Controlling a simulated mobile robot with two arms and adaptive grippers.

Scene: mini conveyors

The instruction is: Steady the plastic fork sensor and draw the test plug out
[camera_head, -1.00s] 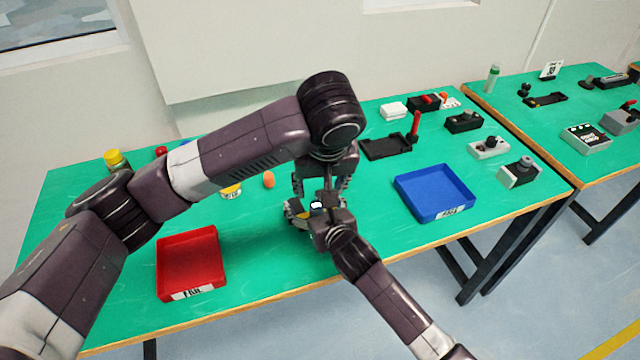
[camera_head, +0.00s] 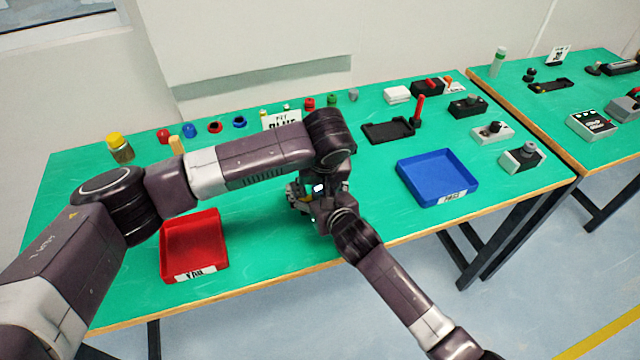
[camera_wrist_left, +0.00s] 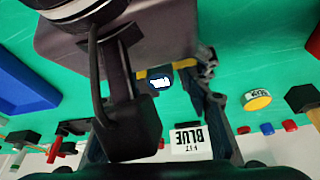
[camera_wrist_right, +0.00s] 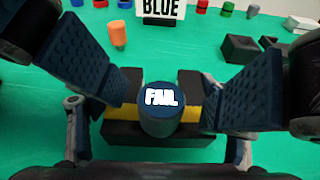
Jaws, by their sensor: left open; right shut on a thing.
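In the left wrist view the plug's cap (camera_wrist_left: 160,84) shows upside down, partly behind dark gripper links. My arms hide most of the sensor in the head view.
A red tray (camera_head: 195,270) stands at the front left and a blue tray (camera_head: 437,185) to the right. Small coloured parts and a "BLUE" sign line the back. Black and grey fixtures (camera_head: 385,128) stand at the right. Green table is clear between the trays and the grippers.

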